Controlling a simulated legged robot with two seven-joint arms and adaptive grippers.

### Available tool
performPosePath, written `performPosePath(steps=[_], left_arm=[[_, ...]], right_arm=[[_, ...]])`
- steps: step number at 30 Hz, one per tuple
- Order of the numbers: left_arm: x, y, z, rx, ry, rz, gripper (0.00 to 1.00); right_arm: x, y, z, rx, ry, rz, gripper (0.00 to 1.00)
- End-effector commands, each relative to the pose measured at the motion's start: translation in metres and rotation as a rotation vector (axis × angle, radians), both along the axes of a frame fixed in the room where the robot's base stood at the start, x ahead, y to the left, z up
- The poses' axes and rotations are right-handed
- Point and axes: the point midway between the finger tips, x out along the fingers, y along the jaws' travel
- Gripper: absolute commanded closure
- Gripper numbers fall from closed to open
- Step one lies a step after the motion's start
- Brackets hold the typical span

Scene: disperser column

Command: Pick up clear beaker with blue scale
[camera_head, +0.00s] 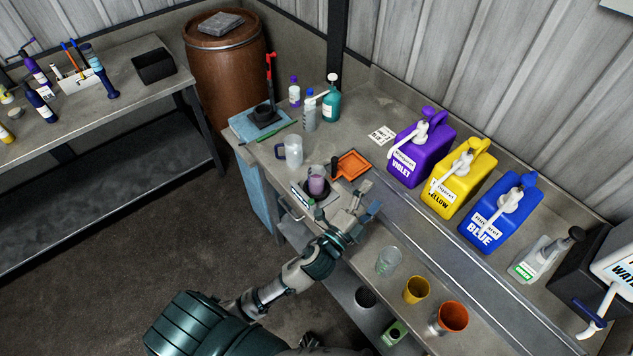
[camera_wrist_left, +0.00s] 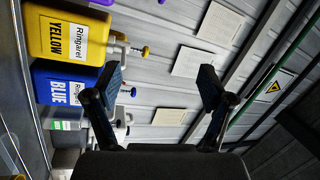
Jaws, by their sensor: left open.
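A clear beaker (camera_head: 388,261) stands on the bench at the front, left of a yellow cup; its scale is too small to make out. A translucent jug with a dark handle (camera_head: 290,151) stands further back. A clear vessel with purple content (camera_head: 317,181) sits in a small device between them. My left gripper (camera_head: 362,203) is above the bench, right of the purple vessel and behind the clear beaker, apart from the beaker. In the left wrist view its two fingers (camera_wrist_left: 160,82) are wide apart with nothing between them. My right gripper is not in view.
Violet (camera_head: 421,153), yellow (camera_head: 458,184) and blue (camera_head: 500,219) pump canisters line the back of the bench. A yellow cup (camera_head: 416,290) and an orange cup (camera_head: 450,317) stand right of the beaker. An orange tray (camera_head: 352,165) lies behind my gripper.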

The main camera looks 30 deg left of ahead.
Motion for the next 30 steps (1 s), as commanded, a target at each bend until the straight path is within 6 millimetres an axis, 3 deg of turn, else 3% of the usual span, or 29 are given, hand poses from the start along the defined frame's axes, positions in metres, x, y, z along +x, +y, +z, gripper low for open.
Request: performPosePath(steps=[1,3,5,7,9,11,12,14,16,17,20,21,24,27,30], left_arm=[[-0.002,-0.025,0.038,0.130,-0.177,-0.070,0.18],[-0.020,-0.069,0.082,0.357,-0.462,-0.177,0.18],[-0.045,-0.108,0.104,0.572,-0.717,-0.272,0.18],[-0.077,-0.148,0.105,0.835,-1.006,-0.381,0.18],[-0.103,-0.176,0.085,1.109,-1.278,-0.494,0.18],[-0.115,-0.186,0.054,1.352,-1.496,-0.600,0.18],[-0.117,-0.185,0.029,1.517,-1.628,-0.680,0.18],[-0.110,-0.170,-0.009,1.773,-1.802,-0.815,0.18],[-0.087,-0.133,-0.047,2.074,-1.953,-1.011,0.18],[-0.074,-0.112,-0.058,-2.161,1.956,1.088,0.18],[-0.028,-0.030,-0.072,-1.932,1.497,1.111,0.18],[-0.012,0.003,-0.069,-1.854,1.339,1.131,0.18],[0.013,0.073,-0.046,-1.705,1.021,1.185,0.18],[0.023,0.117,-0.023,-1.613,0.824,1.233,0.18],[0.026,0.138,-0.013,-1.572,0.734,1.259,0.18]], right_arm=[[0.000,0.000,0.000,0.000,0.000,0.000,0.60],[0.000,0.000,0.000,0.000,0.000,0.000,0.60],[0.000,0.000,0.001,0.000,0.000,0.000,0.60],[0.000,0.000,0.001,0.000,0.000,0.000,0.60],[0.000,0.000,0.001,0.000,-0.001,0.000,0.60],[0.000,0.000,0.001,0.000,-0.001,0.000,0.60],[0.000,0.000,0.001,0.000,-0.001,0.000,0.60],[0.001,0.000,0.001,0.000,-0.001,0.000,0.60],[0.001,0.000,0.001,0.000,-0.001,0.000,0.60],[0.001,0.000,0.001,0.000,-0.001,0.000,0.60],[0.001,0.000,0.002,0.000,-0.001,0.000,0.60],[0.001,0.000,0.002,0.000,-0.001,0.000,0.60],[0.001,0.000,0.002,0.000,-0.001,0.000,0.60],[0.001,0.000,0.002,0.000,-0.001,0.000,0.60],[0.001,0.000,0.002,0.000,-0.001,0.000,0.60]])
